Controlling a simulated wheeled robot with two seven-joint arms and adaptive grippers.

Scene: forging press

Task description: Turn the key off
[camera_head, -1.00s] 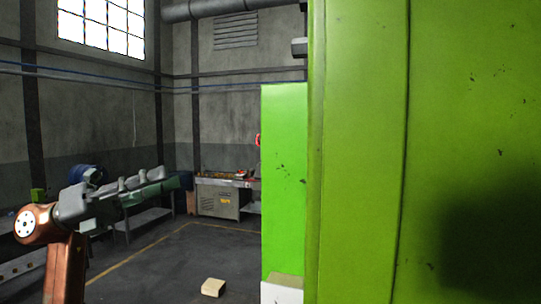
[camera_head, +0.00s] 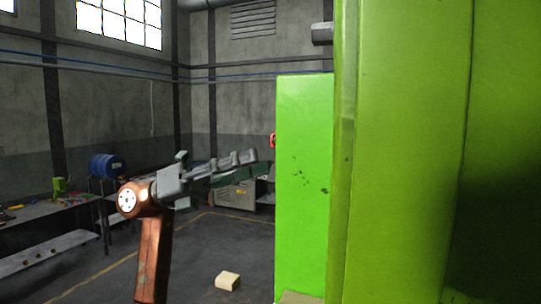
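No key can be made out in the head view. A tall bright green cabinet (camera_head: 303,180) stands right of centre, and a small red part (camera_head: 272,140) sticks out from its left edge; I cannot tell what that part is. My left gripper (camera_head: 260,167) reaches rightward from its copper-coloured arm, its fingertips just left of the cabinet's edge and a little below the red part in the picture. It is seen side-on and its fingers overlap, so its opening is unclear. I see nothing held in it. My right gripper is not in view.
A large green machine body (camera_head: 405,150) fills the right side, close to me. A small beige block (camera_head: 228,281) lies on the floor. A workbench (camera_head: 45,210) and a blue drum (camera_head: 106,166) stand at the left. Open floor lies between.

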